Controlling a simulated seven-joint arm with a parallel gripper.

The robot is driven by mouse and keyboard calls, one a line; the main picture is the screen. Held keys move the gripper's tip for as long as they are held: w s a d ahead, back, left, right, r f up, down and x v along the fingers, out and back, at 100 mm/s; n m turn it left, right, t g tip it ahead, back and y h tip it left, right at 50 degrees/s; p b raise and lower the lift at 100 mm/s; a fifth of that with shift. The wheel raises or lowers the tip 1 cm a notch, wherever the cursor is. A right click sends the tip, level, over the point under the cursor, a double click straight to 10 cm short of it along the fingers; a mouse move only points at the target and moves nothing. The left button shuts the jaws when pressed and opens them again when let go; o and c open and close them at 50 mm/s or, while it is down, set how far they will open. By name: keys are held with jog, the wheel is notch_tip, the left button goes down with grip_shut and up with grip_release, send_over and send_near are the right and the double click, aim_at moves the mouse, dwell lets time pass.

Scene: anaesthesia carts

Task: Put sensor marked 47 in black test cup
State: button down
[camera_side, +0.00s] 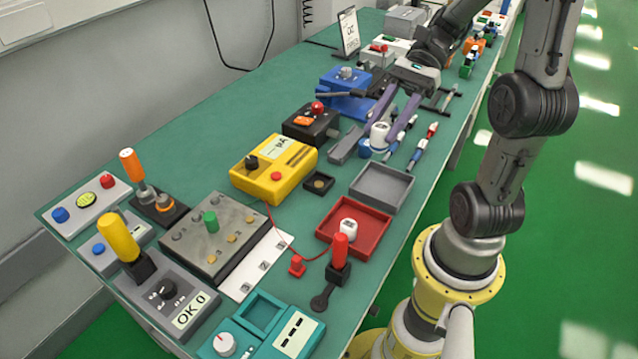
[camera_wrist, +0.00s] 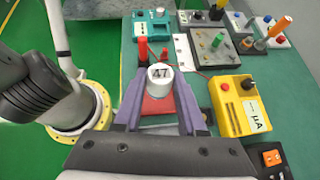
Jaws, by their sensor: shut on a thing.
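My gripper (camera_side: 382,140) has two purple fingers and is shut on a white round sensor (camera_side: 379,131). In the wrist view the sensor (camera_wrist: 160,73) shows "47" on its top, upright between the fingertips (camera_wrist: 159,103). I cannot tell exactly how far it is above the bench. A small square black cup (camera_side: 319,183), which looks like the test cup, stands on the bench in front of the yellow meter, left of and nearer than my gripper in the side view.
An empty grey tray (camera_side: 399,199) lies between my gripper and a red tray (camera_side: 374,244) holding another white sensor (camera_side: 348,229). The yellow meter (camera_side: 247,179) and a black box with a red button (camera_side: 299,131) stand close by.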

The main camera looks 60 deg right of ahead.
jog(key=shift+a+m+t, duration=0.25)
jog(key=shift+m+t, duration=0.05)
notch_tip(320, 180, down, 5)
jog(key=shift+r, duration=0.2)
jog(key=w+d+f, duration=0.2)
jog(key=w+f, duration=0.3)
jog(key=w, duration=0.4)
send_over(323, 181)
notch_tip(323, 181, down, 5)
jog(key=shift+f, duration=1.65)
jog(key=c, duration=0.8)
grip_release()
jog(key=shift+f, duration=0.1)
jog(key=shift+o, duration=0.2)
